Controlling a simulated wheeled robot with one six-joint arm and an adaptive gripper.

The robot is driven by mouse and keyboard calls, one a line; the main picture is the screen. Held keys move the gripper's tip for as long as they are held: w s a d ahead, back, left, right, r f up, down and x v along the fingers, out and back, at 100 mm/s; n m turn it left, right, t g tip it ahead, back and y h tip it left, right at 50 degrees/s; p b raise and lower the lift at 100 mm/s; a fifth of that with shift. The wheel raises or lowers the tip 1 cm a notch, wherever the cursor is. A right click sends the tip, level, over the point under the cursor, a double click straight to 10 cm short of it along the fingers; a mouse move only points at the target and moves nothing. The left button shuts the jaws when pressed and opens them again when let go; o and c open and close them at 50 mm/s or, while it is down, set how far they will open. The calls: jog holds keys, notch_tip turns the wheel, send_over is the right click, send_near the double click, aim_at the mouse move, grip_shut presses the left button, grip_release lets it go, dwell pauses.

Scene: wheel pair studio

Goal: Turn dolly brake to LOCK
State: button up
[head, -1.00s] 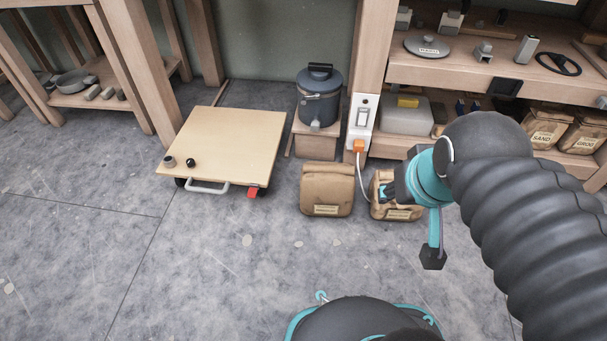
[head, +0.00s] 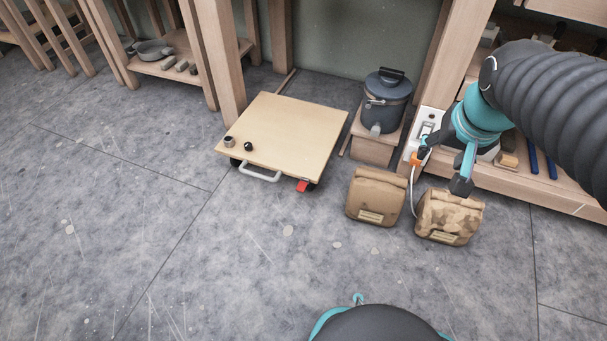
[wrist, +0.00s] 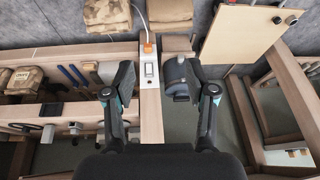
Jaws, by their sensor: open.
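The dolly (head: 290,128) is a low cart with a pale wooden top, standing on the floor left of centre in the head view. Its red brake pedal (head: 304,185) sticks out low at the near right corner, beside a white handle (head: 260,174). Whether it is set to LOCK is too small to read. The dolly also shows at the upper right of the wrist view (wrist: 243,38). My gripper (wrist: 152,86) is open and empty, well away from the dolly. In the head view it is partly hidden by my arm, right of the dolly, above the paper bags.
Two brown bags (head: 375,196) (head: 449,216) stand right of the dolly. A dark lidded pot (head: 387,98) sits on a wooden block behind them. A white switch box with an orange plug (head: 418,157) and cable is on the post. Open floor lies in front of the dolly.

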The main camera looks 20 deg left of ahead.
jog(key=w+a+f+g+p, duration=0.1)
jog(key=w+a+f+p, duration=0.15)
jog(key=w+a, duration=0.65)
jog(key=g+p, duration=0.3)
jog(key=p, duration=0.2)
send_over(302, 186)
notch_tip(302, 186, down, 28)
jog(key=f, duration=0.1)
jog(key=shift+m+h, duration=0.3)
jog(key=shift+m, duration=0.1)
notch_tip(302, 186, down, 12)
jog(key=shift+f+b, duration=0.15)
jog(key=shift+b, duration=0.15)
grip_shut()
